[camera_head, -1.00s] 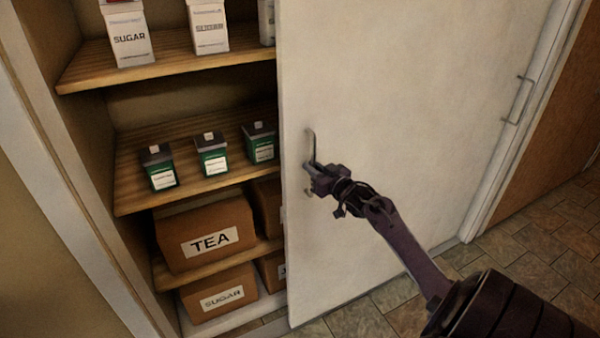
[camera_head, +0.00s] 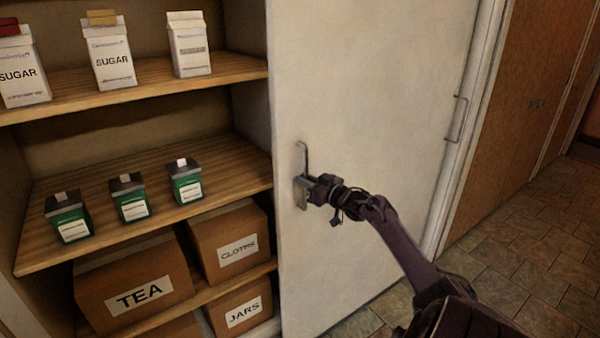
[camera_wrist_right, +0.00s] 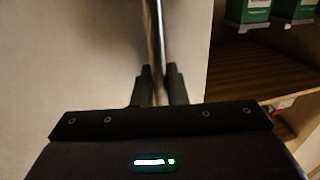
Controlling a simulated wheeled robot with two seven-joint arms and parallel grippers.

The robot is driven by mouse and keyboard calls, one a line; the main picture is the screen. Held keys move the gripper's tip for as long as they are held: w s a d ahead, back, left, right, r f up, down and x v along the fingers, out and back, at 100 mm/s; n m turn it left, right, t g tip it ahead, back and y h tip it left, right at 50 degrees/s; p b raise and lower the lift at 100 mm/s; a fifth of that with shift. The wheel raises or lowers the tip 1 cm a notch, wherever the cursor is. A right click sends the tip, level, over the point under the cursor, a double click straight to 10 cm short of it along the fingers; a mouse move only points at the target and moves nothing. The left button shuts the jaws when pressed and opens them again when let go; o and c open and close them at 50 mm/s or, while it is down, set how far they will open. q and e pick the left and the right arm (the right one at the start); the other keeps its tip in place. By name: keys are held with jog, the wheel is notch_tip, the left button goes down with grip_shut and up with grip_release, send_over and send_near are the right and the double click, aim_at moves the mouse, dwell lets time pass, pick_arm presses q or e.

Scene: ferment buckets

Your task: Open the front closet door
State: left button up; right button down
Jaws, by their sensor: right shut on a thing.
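The front closet door is a large white panel (camera_head: 385,100) in the right half of the head view. It stands to the right of an opening that shows the closet's shelves. A thin metal handle (camera_head: 303,153) is near its left edge. My right gripper (camera_head: 306,186) is at the lower part of this handle and shut on it. In the right wrist view, the two dark fingers (camera_wrist_right: 158,78) are either side of a thin upright bar (camera_wrist_right: 156,40), with the pale door (camera_wrist_right: 70,60) at left. My left gripper is not in view.
Shelves (camera_head: 235,82) at left hold sugar cartons (camera_head: 110,60), green-and-black containers (camera_head: 130,205) and brown boxes (camera_head: 240,235) marked TEA, CLOTHS and JARS. A second handle (camera_head: 458,120) is on the door's right side. Tiled floor (camera_head: 515,235) is clear at right.

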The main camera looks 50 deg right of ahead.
jog(key=shift+s+d, duration=0.1)
jog(key=shift+d, duration=0.15)
jog(key=c, duration=1.5)
grip_release()
jog(key=shift+c, duration=0.2)
jog(key=shift+a, duration=0.1)
jog(key=s, duration=0.7)
jog(key=shift+s+a+b, duration=0.3)
jog(key=shift+s+b, duration=0.05)
jog(key=shift+b, duration=0.05)
